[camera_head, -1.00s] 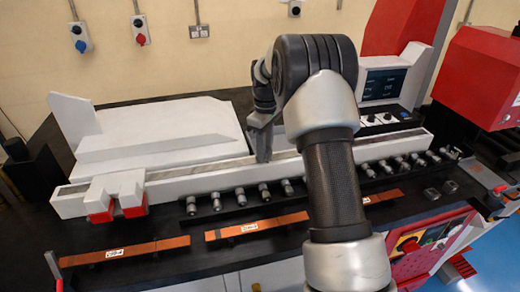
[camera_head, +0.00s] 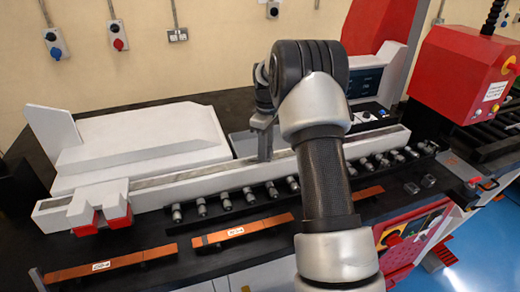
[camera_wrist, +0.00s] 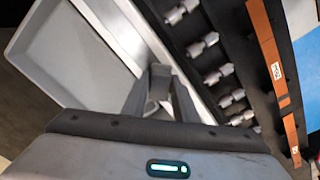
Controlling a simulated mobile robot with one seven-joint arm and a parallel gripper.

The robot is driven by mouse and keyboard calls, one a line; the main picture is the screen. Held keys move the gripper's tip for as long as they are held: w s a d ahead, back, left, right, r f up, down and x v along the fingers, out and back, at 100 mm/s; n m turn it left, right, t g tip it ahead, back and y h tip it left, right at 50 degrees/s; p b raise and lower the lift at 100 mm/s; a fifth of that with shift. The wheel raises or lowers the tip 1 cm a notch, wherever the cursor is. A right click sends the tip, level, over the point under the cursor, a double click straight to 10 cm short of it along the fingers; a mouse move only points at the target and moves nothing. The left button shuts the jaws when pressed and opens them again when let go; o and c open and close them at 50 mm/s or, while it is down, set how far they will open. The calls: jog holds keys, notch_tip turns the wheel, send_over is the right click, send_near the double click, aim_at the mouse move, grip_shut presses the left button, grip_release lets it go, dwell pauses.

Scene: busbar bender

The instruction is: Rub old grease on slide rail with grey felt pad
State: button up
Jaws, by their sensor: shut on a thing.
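The slide rail (camera_head: 185,188) is a long white channel with a grey-brown inner strip, running across the bench. In the head view my gripper (camera_head: 264,155) points down into the channel near its middle. In the wrist view my gripper (camera_wrist: 152,105) is shut on a small grey block, which I take as the grey felt pad (camera_wrist: 160,72). The pad is low at the rail, but I cannot tell whether it touches. It is hidden in the head view. I cannot make out the old grease on the strip.
A row of metal fittings (camera_head: 225,203) stands in front of the rail, with copper bars (camera_head: 240,232) nearer. A white block (camera_head: 150,140) and a grey tray (camera_wrist: 70,50) lie behind the rail. A white clamp with red feet (camera_head: 100,205) straddles its left end.

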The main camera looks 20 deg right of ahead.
aim_at(249, 162)
jog(key=shift+f, duration=0.15)
jog(key=shift+a, duration=0.55)
jog(key=shift+a+r, duration=0.2)
jog(key=shift+a, duration=2.45)
jog(key=shift+a+f, duration=0.15)
jog(key=shift+a, duration=1.4)
jog(key=shift+a+p, duration=0.3)
jog(key=shift+a, duration=1.25)
jog(key=shift+d, duration=0.1)
jog(key=shift+d+p, duration=0.35)
jog(key=shift+d, duration=2.9)
